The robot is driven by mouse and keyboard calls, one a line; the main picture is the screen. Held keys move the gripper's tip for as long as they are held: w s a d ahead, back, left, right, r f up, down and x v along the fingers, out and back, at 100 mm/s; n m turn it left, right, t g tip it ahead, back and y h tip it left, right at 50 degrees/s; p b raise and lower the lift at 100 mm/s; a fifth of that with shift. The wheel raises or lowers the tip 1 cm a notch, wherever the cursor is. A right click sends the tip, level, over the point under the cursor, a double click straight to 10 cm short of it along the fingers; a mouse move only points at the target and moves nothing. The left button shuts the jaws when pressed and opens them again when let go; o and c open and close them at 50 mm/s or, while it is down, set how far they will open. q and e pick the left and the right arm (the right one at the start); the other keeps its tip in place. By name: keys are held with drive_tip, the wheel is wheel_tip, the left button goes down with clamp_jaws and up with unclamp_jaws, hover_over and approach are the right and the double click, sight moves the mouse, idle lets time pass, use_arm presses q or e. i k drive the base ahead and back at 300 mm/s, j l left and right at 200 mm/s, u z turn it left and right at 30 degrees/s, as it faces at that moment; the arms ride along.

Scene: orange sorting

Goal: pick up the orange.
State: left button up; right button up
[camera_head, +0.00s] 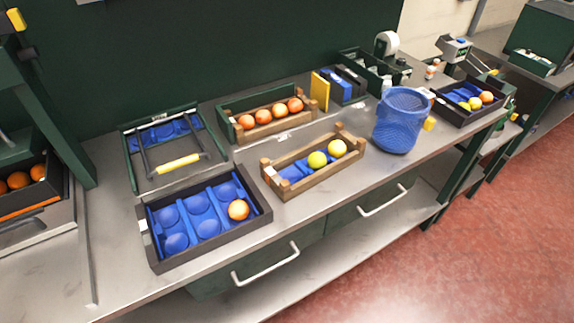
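Several oranges are in view, and the frame does not show which one is meant. One orange (238,210) sits alone in the right part of a dark tray (152,252) with a blue moulded insert, at the front of the bench. A row of several oranges (279,109) lies in a green-backed wooden crate (232,103) behind it. More oranges (18,180) are in a dark crate at the far left, and one orange (487,97) is in a dark tray at the far right. Neither gripper shows.
A wooden crate (303,188) holds two yellow-green fruits (317,160). A blue mesh basket (400,122) stands right of it. A green tray with a yellow handle (178,166) lies behind the front tray. The grey bench top (300,208) is bare along its front edge.

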sight(336, 148)
drive_tip(key=i+l+u, duration=0.15)
drive_tip(key=l+u, duration=0.25)
drive_tip(key=i+l+u, duration=0.1)
drive_tip(key=l+u, duration=0.35)
